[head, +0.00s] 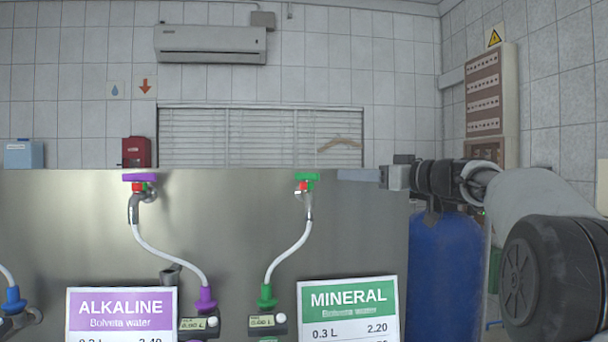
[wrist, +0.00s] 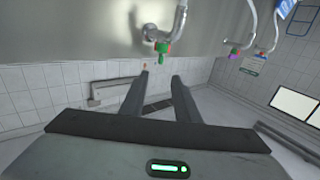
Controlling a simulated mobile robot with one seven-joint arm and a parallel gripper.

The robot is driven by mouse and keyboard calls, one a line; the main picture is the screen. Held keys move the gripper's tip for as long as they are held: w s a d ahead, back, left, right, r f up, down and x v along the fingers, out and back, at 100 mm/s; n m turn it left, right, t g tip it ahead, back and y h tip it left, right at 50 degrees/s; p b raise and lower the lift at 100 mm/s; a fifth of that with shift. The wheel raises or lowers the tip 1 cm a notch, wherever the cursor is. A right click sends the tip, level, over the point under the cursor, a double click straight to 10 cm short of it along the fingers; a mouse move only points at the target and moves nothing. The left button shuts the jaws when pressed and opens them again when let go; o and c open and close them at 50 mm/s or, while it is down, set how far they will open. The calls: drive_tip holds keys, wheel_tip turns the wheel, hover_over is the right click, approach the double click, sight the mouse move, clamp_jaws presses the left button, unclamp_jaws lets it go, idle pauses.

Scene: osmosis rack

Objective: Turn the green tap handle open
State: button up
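The green tap handle (head: 308,176) sits on top of the mineral water tap, with a red part just under it, in front of the steel panel. In the wrist view the green handle (wrist: 162,48) is ahead of my fingertips, apart from them. My gripper (head: 343,175) is to the right of the handle in the head view, at about its height, with a gap between. In the wrist view my gripper (wrist: 160,77) has its two fingers spread and nothing between them.
The purple tap handle (head: 140,177) stands to the left on the same panel (head: 230,235). A white hose (head: 290,250) drops from the green tap. The MINERAL sign (head: 349,306) is below, and a blue tank (head: 445,265) stands under my arm.

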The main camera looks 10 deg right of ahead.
sight(307, 174)
drive_tip(key=p+x, duration=0.6)
drive_tip(key=x, duration=0.9)
drive_tip(key=shift+w+a, duration=0.2)
drive_tip(key=shift+w, duration=0.1)
clamp_jaws()
